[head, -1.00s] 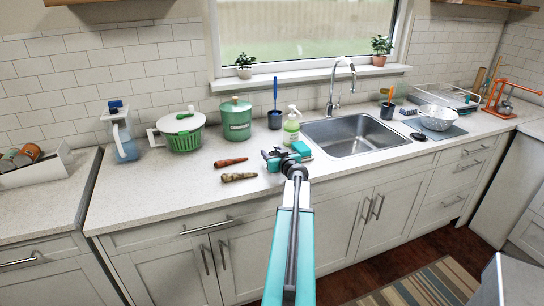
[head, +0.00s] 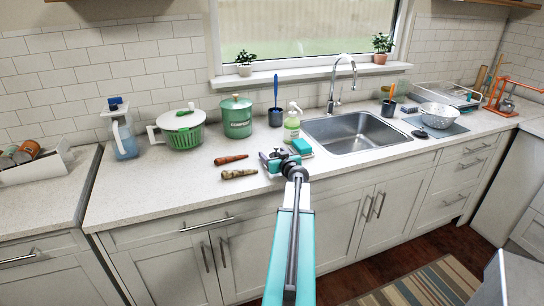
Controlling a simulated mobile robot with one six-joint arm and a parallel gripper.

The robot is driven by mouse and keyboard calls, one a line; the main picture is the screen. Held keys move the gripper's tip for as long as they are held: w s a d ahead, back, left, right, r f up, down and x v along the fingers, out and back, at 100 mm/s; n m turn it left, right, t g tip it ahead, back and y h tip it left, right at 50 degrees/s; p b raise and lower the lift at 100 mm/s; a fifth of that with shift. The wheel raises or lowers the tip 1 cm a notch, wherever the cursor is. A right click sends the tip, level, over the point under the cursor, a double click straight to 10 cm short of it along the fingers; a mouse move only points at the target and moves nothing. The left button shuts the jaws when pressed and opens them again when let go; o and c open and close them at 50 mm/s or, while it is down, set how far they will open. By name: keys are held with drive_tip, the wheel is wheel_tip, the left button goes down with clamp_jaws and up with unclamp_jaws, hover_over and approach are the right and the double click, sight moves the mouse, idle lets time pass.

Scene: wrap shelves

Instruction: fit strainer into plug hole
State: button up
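My gripper (head: 270,160) is over the counter just left of the sink, beside the carrot and the parsnip. It is small and seen from behind, so I cannot tell how far its fingers are apart. I see nothing clearly held in it. The steel sink (head: 358,136) is to its right, with an empty-looking basin. A small dark round thing (head: 420,134), possibly the strainer, lies on the counter right of the sink, by the mat's front left corner.
A teal sponge (head: 302,146) and soap bottle (head: 292,124) stand close behind my gripper. A carrot (head: 231,160) and parsnip (head: 239,174) lie to its left. A colander (head: 439,115) stands on a grey mat (head: 452,129). The faucet (head: 334,98) rises behind the sink.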

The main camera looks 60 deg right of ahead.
drive_tip(key=shift+p, duration=1.15)
drive_tip(key=shift+s+a+b, duration=0.25)
drive_tip(key=shift+s+b, duration=0.1)
drive_tip(key=shift+b, duration=0.1)
drive_tip(key=shift+b+v, duration=0.8)
drive_tip(key=shift+v, duration=0.6)
drive_tip(key=b+v, duration=0.2)
drive_tip(key=v, duration=0.5)
drive_tip(key=shift+a, duration=0.2)
drive_tip(key=shift+s+a+r+p, duration=0.1)
drive_tip(key=shift+s+r+p, duration=0.15)
drive_tip(key=shift+p, duration=0.15)
drive_tip(key=p+v, duration=0.2)
drive_tip(key=p, duration=0.3)
drive_tip(key=shift+s+a, duration=0.1)
drive_tip(key=shift+f, duration=0.1)
